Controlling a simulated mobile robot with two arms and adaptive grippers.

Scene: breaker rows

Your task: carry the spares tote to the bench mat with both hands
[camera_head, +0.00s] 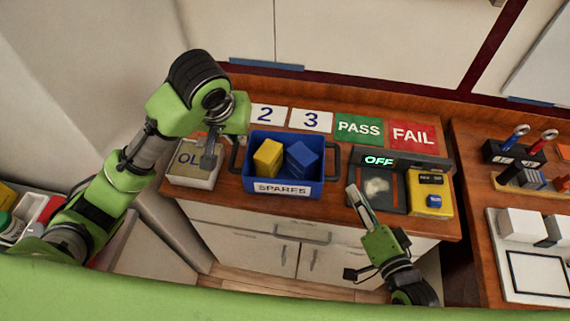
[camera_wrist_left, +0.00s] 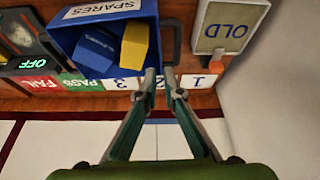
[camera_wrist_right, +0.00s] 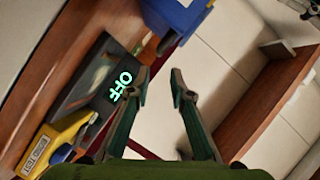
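The blue spares tote (camera_head: 288,189) sits upright on the wooden cabinet top, label facing me, with a yellow block (camera_head: 267,158) and a blue block (camera_head: 301,159) inside. Dark handles stick out at both sides. My left gripper (camera_head: 209,158) is beside the left handle (camera_head: 237,155). In the left wrist view its fingers (camera_wrist_left: 159,74) are slightly apart near that handle (camera_wrist_left: 177,42); I cannot tell whether they touch it. My right gripper (camera_head: 352,190) is open and empty, to the right of the tote and below the right handle (camera_head: 331,163). I cannot clearly identify a bench mat.
An OLD bin (camera_head: 192,178) stands left of the tote. The OFF tester (camera_head: 385,196) and a yellow meter (camera_head: 430,193) stand on the right. Number, PASS (camera_head: 358,129) and FAIL cards lie behind. A second bench at the right bears a white panel (camera_head: 497,250) and tools.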

